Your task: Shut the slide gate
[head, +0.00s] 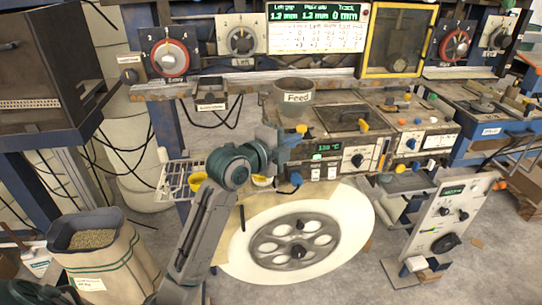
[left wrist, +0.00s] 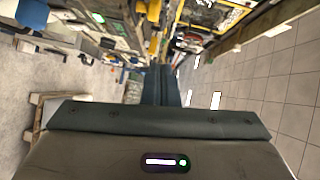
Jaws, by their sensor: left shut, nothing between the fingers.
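My left gripper (head: 289,146) is shut and empty. Its arm comes up from the bottom and the teal wrist points right, at the front of the bench machine below the feed hopper (head: 294,90). In the left wrist view its dark fingers (left wrist: 161,86) lie together with nothing between them. I cannot clearly pick out the slide gate; the wrist and gripper cover part of the machine front below the hopper. Whether the fingers touch the machine, I cannot tell. My right gripper is in neither view.
A panel with a green temperature display (head: 328,147) and knobs is just right of the gripper. A sack of pellets (head: 98,255) stands lower left.

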